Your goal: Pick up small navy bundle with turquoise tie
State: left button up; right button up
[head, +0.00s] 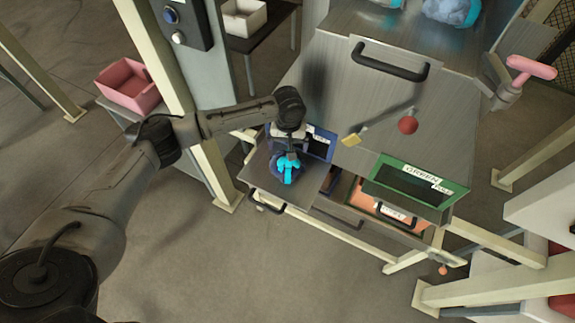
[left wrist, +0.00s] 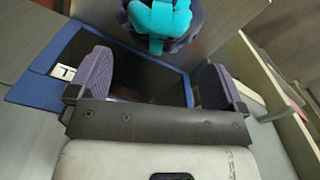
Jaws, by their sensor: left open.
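The small navy bundle with a turquoise tie (head: 287,170) sits on a grey metal shelf (head: 258,172) in front of the blue-framed opening. In the left wrist view the bundle (left wrist: 163,18) shows at the top edge, partly cut off, beyond the fingertips. My left gripper (head: 291,155) is just above and behind the bundle in the head view. In the left wrist view its two purple-padded fingers (left wrist: 152,75) are wide apart with nothing between them. Whether a fingertip touches the bundle cannot be told. My right gripper is not in view.
A blue-framed opening (head: 320,143) with a white label lies right by the gripper. A green-framed bin (head: 418,186) and an orange one (head: 384,207) are to the right. Blue bundles (head: 452,10) lie at the top of the station. A pink box (head: 127,84) stands at left.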

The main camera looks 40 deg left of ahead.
aim_at(286, 163)
pick_arm(q)
jog(key=shift+d+f+b, duration=0.15)
jog(key=shift+f+b, duration=0.1)
jog(key=shift+f, duration=1.35)
jog(key=shift+d+f+b, duration=0.1)
jog(key=shift+f+b, duration=0.15)
jog(key=shift+f, duration=1.3)
jog(key=c, duration=1.4)
jog(key=shift+c, duration=0.2)
jog(key=shift+r, duration=0.1)
